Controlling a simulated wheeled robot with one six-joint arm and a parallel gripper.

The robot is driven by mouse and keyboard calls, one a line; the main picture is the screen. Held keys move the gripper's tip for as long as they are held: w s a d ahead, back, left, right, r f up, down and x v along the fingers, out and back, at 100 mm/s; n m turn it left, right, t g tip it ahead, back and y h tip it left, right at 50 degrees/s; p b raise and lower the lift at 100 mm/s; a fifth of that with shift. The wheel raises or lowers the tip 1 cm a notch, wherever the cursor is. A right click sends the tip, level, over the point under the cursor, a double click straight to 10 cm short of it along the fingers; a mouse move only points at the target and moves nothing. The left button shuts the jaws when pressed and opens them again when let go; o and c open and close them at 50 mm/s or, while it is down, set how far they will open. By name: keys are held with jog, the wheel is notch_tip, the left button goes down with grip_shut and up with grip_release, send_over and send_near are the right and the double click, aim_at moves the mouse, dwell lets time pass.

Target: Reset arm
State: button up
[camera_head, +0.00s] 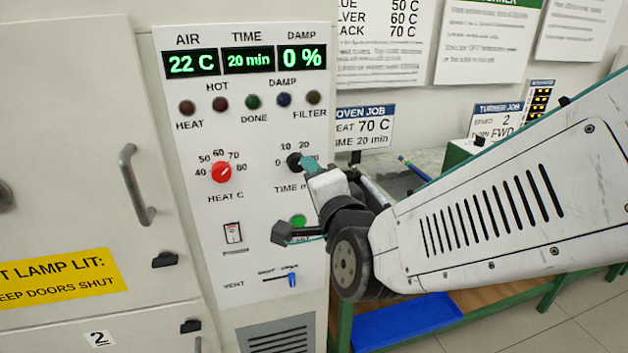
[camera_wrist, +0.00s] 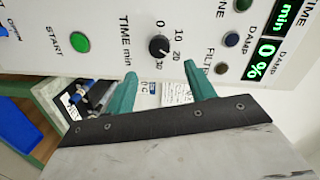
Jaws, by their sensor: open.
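My gripper (camera_wrist: 157,88) is open and empty in front of the oven's control panel (camera_head: 262,120). Its two green fingers stand apart in the wrist view, with the black TIME knob (camera_wrist: 158,46) showing just beyond and between their tips. In the head view the gripper (camera_head: 300,195) is at the right part of the panel, and one fingertip is close to the TIME knob (camera_head: 294,161). I cannot tell whether it touches. My arm (camera_head: 480,200) reaches in from the right and hides part of the bench behind it.
The red HEAT knob (camera_head: 221,172) is left of the gripper. The green START button (camera_wrist: 80,42) and blue vent slider (camera_head: 292,280) are close by. Door handles (camera_head: 137,185) stick out at left. A blue tray (camera_head: 405,318) lies low on the green-framed bench. Displays read 22 C, 20 min, 0 %.

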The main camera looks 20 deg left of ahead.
jog(key=shift+f, duration=0.1)
jog(key=s+d+f+n+g+h, duration=0.3)
jog(key=s+d+f+n+g, duration=0.2)
jog(key=s+f+n+g, duration=0.4)
jog(key=s+d+r+g+h, duration=0.1)
jog(key=s+d+r+h, duration=0.1)
jog(key=d, duration=0.9)
jog(key=s+d+r+g+h, duration=0.1)
jog(key=s+d, duration=0.4)
jog(key=d, duration=0.7)
jog(key=s+d+r+g+h, duration=0.1)
jog(key=s+d+r+h, duration=0.1)
jog(key=d, duration=1)
jog(key=shift+s+r+m+g+h, duration=0.3)
jog(key=shift+s+r+g+h, duration=0.1)
jog(key=shift+s+h, duration=0.55)
jog(key=shift+s, duration=0.1)
